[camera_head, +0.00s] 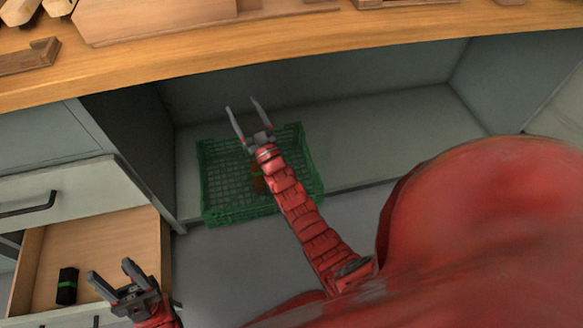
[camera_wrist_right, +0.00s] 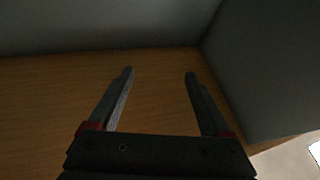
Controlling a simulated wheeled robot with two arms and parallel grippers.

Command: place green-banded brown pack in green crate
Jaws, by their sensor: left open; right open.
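The green crate (camera_head: 207,190) stands in the open bay under the counter. A small reddish-brown thing (camera_head: 258,180) shows inside it, partly hidden by my right arm; I cannot make out a green band on it. A dark, nearly black pack with a green band (camera_head: 67,286) stands in the open drawer at lower left. My right gripper (camera_head: 242,105) is open and empty above the crate's far edge. It also shows open in the right wrist view (camera_wrist_right: 160,75), with nothing between its fingers. My left gripper (camera_head: 110,268) is open and empty, just right of the dark pack, apart from it.
The open wooden drawer (camera_head: 110,240) juts out at left below a closed grey drawer (camera_head: 60,195). The wooden counter (camera_head: 300,50) overhangs the bay and holds several wooden pieces. The bay floor (camera_head: 400,130) right of the crate is clear.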

